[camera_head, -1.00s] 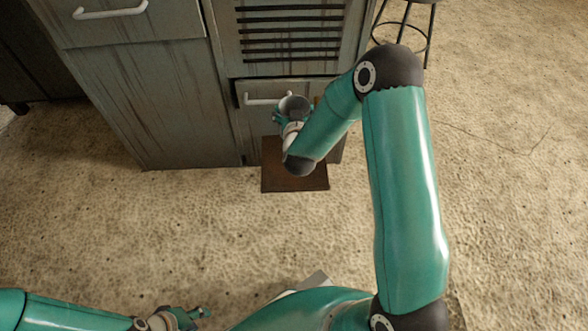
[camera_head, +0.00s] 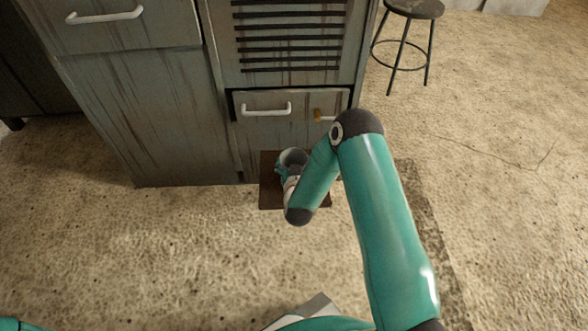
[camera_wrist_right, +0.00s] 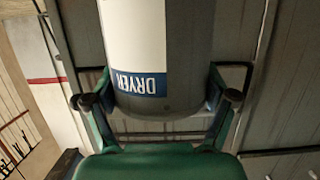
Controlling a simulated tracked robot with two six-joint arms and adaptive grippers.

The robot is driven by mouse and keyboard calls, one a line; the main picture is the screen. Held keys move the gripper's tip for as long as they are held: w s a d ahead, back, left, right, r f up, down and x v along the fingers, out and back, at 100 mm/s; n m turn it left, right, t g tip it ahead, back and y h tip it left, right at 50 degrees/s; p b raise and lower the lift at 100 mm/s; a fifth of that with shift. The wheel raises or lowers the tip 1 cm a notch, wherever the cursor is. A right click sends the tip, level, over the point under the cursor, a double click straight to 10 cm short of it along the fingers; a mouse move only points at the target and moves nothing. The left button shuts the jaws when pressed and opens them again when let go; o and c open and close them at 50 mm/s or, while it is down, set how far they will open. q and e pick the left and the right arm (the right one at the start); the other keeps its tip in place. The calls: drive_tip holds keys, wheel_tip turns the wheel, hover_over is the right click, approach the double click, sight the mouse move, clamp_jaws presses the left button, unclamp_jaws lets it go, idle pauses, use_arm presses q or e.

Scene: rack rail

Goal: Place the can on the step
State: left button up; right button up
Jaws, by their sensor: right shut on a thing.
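The can (camera_head: 292,157) is a grey cylinder, seen from above in the head view, over the dark brown step (camera_head: 268,193) at the foot of the cabinet. In the right wrist view the can (camera_wrist_right: 165,45) shows a white and blue label with upside-down lettering. My right gripper (camera_head: 284,172) is shut on the can, with one finger on each side in the wrist view (camera_wrist_right: 160,97). The can's bottom is hidden, so I cannot tell whether it touches the step. My left gripper is not in view.
A worn grey-green cabinet (camera_head: 150,120) stands behind the step, with a white-handled drawer (camera_head: 265,109) and slatted vents above. A dark round stool (camera_head: 413,8) stands at the back right. The floor around the step is clear.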

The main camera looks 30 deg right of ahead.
wheel_tip(320, 180, down, 2)
drive_tip(key=shift+f+b, duration=0.2)
drive_tip(key=shift+b, duration=0.1)
drive_tip(key=o, duration=1.5)
